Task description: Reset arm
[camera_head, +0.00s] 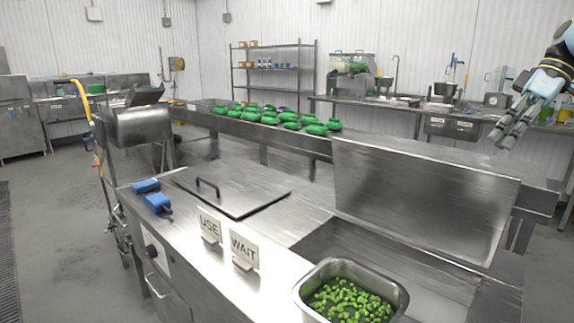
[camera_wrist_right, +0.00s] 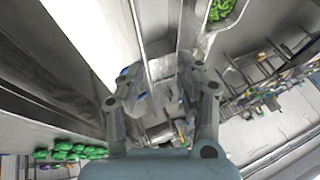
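My right gripper (camera_head: 507,134) hangs at the upper right of the head view, at the end of my right arm, in the air above the far counter. The right wrist view shows its two fingers spread apart with an empty gap between the tips (camera_wrist_right: 160,78). It holds nothing and touches nothing that I can see. My left gripper is in neither view.
A steel pan (camera_head: 395,292) of green pieces sits at the front of the steel counter (camera_head: 318,213). USE (camera_head: 210,226) and WAIT (camera_head: 244,250) signs and two blue-handled tools (camera_head: 157,202) are on it. Green bundles (camera_head: 290,126) lie on the table behind. A raised steel panel (camera_head: 420,190) stands mid-right.

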